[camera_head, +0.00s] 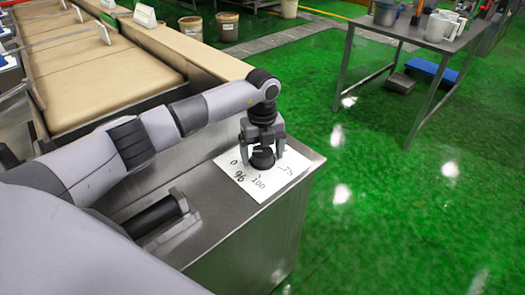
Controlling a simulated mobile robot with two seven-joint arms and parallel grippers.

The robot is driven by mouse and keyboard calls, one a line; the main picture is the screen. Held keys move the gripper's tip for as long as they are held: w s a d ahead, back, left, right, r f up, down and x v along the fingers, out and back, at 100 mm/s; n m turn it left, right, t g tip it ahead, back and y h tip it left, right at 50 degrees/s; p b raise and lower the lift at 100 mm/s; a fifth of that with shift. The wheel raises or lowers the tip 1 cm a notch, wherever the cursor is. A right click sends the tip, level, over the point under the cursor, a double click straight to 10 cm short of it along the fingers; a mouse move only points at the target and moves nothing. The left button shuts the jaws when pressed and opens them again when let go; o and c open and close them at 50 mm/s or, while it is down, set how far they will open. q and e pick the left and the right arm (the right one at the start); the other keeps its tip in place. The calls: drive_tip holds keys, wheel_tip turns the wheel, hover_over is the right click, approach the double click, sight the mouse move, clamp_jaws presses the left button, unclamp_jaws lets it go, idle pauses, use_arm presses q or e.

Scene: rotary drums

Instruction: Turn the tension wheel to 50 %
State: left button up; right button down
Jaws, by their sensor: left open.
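The tension wheel (263,158) is a small dark round knob on a white dial plate (236,176) on top of a steel cabinet. The plate carries the marks 0, 100 and %, and a partly covered mark at the right that seems to read 75. My left gripper (263,155) points down over the wheel, with one finger on each side of it. The fingers stand open; I cannot tell whether they touch the wheel. The far part of the dial and any pointer are hidden by the gripper. My right gripper is not in view.
The steel cabinet (262,240) has a dark cylinder (154,216) set in its top at the left. Beige belts (95,75) lie behind my left arm. A metal table (420,35) with white jugs stands at the upper right. Green floor to the right is clear.

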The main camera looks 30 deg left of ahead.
use_arm(q)
drive_tip(key=shift+c, duration=0.3)
drive_tip(key=c, duration=1)
drive_tip(key=shift+o, duration=0.2)
